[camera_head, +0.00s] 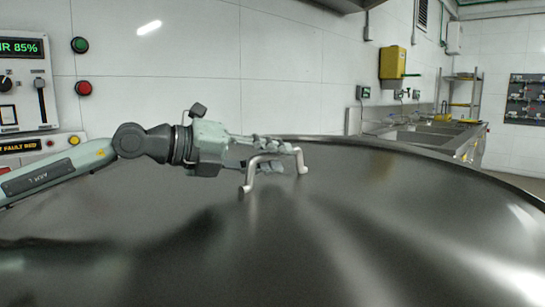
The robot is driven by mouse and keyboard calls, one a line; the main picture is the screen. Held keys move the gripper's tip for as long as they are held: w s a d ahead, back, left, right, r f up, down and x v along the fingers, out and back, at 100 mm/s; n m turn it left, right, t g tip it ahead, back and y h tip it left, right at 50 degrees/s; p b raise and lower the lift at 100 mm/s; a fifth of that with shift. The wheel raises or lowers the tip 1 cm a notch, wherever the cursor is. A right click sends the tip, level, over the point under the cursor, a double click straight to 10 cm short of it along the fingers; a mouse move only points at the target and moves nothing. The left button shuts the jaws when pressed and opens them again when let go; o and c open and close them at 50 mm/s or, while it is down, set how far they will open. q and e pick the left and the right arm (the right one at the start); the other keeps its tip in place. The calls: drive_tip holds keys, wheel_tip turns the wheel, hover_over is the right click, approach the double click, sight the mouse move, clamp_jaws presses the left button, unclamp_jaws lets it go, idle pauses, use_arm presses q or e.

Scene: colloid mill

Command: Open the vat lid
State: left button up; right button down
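The vat lid (390,215) is a large, dark, shiny metal disc that fills the lower part of the head view. A bent metal bar handle (274,156) stands up from it near its far side. My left arm comes in from the left, and my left gripper (272,153) is at the handle, its fingers behind and around the bar. The handle's bar partly hides the fingers, so I cannot tell whether they are closed on it. The lid appears to lie flat. My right gripper is not in view.
A control panel (25,85) with a lit display is on the wall at left, beside green (80,45) and red (83,88) buttons. A steel sink counter (425,137), a yellow wall box (393,63) and a shelf rack (462,95) stand at the back right.

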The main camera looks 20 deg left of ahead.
use_arm(q)
drive_tip(key=shift+s+a, duration=0.1)
drive_tip(key=shift+s+a+r, duration=0.1)
drive_tip(key=shift+s+a, duration=0.1)
wheel_tip(320, 180, up, 2)
drive_tip(key=r, duration=0.1)
hover_over(210, 192)
drive_tip(key=shift+f, duration=0.25)
idle(0.5)
